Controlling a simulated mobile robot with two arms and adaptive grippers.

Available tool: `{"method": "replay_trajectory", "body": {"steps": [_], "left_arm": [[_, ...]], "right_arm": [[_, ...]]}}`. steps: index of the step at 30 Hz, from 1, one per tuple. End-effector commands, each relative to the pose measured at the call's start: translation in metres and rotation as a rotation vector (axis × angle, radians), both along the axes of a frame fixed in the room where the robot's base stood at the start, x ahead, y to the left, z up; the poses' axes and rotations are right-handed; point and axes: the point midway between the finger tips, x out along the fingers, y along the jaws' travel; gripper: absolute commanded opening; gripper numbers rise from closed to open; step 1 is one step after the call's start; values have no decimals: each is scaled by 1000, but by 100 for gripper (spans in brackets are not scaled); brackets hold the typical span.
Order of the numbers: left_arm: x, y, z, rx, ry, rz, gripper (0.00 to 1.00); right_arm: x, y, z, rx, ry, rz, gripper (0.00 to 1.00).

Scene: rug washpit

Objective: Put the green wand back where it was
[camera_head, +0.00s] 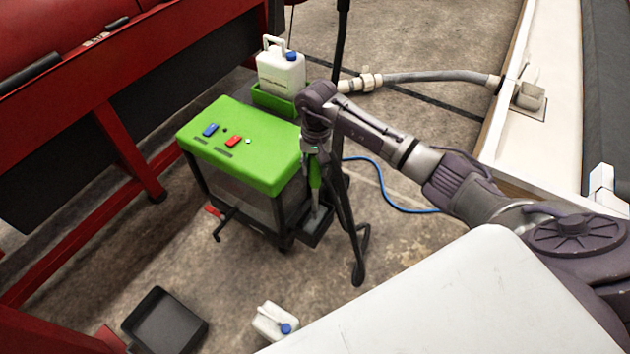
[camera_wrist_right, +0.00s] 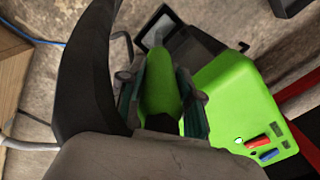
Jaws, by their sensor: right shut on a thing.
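The green wand (camera_head: 314,173) hangs roughly upright in my right gripper (camera_head: 313,153), beside the green-topped machine (camera_head: 245,150). In the right wrist view, the fingers close on both sides of the wand's green grip (camera_wrist_right: 160,88). Its grey lower end (camera_wrist_right: 158,38) points down at a dark open holder (camera_wrist_right: 190,48). In the head view this holder (camera_head: 318,238) is low on the machine's right side, below the wand. I cannot tell whether the wand's tip touches the holder's bottom. My left gripper is not in view.
A black stand (camera_head: 345,215) rises close to the right of the wand. A white jug (camera_head: 280,72) sits in a green tray behind. A blue hose (camera_head: 385,190) lies on the floor. A black tray (camera_head: 165,322) and a small white jug (camera_head: 275,322) lie in front.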

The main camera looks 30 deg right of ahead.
Motion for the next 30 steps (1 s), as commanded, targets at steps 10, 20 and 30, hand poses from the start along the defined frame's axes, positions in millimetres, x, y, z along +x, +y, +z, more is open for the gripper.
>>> {"method": "replay_trajectory", "body": {"steps": [10,20,30], "left_arm": [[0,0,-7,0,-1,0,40],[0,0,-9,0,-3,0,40],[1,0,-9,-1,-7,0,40]], "right_arm": [[0,1,-38,2,0,-1,0],[0,0,-41,0,-2,0,0],[0,0,-42,0,0,0,60]]}}
